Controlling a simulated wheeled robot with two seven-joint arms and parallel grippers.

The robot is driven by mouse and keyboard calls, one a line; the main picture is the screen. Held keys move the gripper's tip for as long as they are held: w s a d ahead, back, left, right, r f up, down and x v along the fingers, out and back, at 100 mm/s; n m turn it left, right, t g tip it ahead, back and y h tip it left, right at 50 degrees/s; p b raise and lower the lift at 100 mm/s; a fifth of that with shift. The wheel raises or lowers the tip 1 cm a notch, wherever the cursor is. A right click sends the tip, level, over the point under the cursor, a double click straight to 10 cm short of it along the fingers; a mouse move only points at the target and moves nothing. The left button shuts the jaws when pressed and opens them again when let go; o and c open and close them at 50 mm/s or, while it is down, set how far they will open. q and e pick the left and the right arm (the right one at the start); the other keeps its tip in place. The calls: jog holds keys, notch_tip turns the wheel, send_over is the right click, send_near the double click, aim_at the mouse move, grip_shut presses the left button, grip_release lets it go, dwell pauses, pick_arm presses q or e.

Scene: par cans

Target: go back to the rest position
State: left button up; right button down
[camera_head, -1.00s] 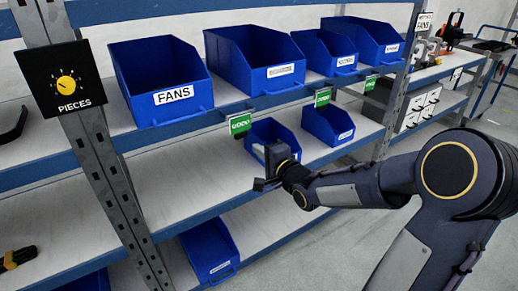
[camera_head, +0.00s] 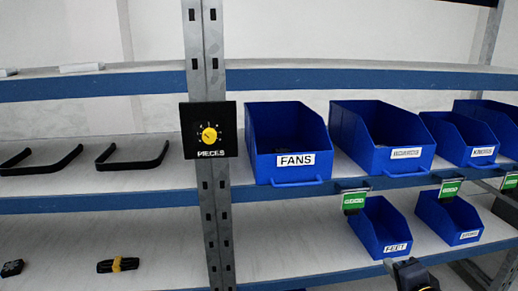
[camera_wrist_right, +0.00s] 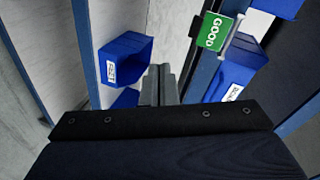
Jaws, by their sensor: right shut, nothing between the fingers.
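My right gripper (camera_head: 412,274) shows only in part at the bottom edge of the head view, in front of the lower shelf and below the small blue bin labelled FEET (camera_head: 380,228). In the right wrist view its two fingers (camera_wrist_right: 158,84) are together with nothing between them. It looks apart from the bins. My left gripper is in neither view.
A blue FANS bin (camera_head: 288,140) and several other blue bins stand on the shelves. A PIECES dial sign (camera_head: 209,130) hangs on the upright post (camera_head: 217,225). Black handles (camera_head: 132,158) lie at left. A green GOOD tag (camera_wrist_right: 213,31) and a blue bin (camera_wrist_right: 125,60) show in the wrist view.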

jog(key=s+a+f+n+g+y, duration=0.2)
jog(key=s+a+n+g, duration=0.2)
jog(key=s+a+n, duration=0.45)
jog(key=s+a+f+n+g+y, duration=0.25)
jog(key=s+n+g, duration=0.25)
jog(key=s, duration=0.7)
notch_tip(320, 180, up, 14)
jog(key=p, duration=1.3)
jog(key=shift+f+p, duration=0.2)
jog(key=shift+p, duration=0.1)
jog(key=shift+w+a+f+h, duration=0.1)
jog(key=shift+h, duration=0.15)
